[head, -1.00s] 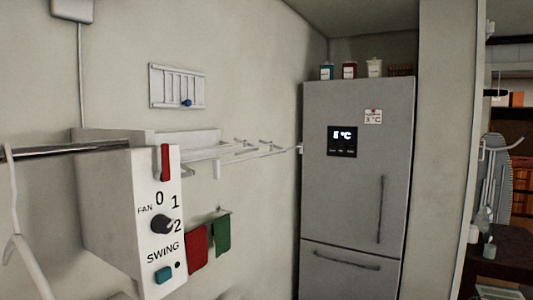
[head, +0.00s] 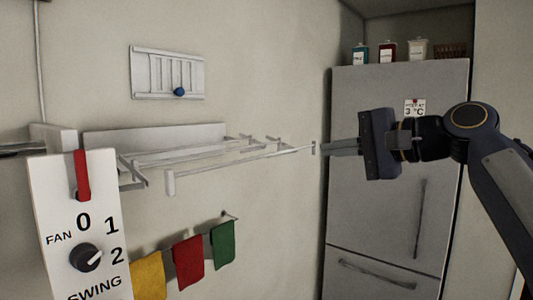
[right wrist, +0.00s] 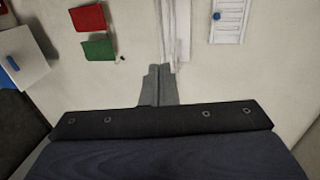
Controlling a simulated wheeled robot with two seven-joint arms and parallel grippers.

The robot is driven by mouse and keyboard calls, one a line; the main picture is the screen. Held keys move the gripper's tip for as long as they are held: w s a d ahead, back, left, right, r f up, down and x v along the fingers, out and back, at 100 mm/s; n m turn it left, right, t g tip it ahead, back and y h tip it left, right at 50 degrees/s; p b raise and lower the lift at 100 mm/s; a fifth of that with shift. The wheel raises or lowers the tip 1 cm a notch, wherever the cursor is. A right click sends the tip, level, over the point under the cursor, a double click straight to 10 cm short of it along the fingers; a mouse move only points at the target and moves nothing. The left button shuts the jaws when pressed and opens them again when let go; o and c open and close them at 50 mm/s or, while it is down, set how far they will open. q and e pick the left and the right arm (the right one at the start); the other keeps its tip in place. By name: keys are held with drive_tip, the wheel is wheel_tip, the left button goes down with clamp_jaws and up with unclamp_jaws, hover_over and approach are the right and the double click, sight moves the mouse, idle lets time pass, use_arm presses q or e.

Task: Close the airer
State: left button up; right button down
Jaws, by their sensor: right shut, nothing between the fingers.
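The white airer (head: 200,153) is mounted on the wall. Its bars stick out from the wall plate, and a long front bar runs right toward the fridge. My right gripper (head: 324,148) comes in from the right with its fingers shut and empty. The fingertips point left at the small end piece of the front bar; I cannot tell whether they touch it. In the right wrist view the shut fingers (right wrist: 158,85) lie at the lower end of the airer's white bars (right wrist: 175,35). My left gripper is not in view.
A white control box (head: 85,225) with a fan dial stands close at front left. Yellow, red (head: 188,262) and green cloths hang below the airer. A grey fridge (head: 385,210) stands behind my right arm. A white vent panel (head: 167,73) is on the wall above.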

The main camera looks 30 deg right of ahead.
sight(265, 156)
drive_tip(key=p+x, duration=0.1)
drive_tip(key=x, duration=1.2)
drive_tip(key=shift+w+a+f+p, duration=0.1)
drive_tip(key=shift+w+a+p, duration=0.05)
drive_tip(key=shift+w+p, duration=0.15)
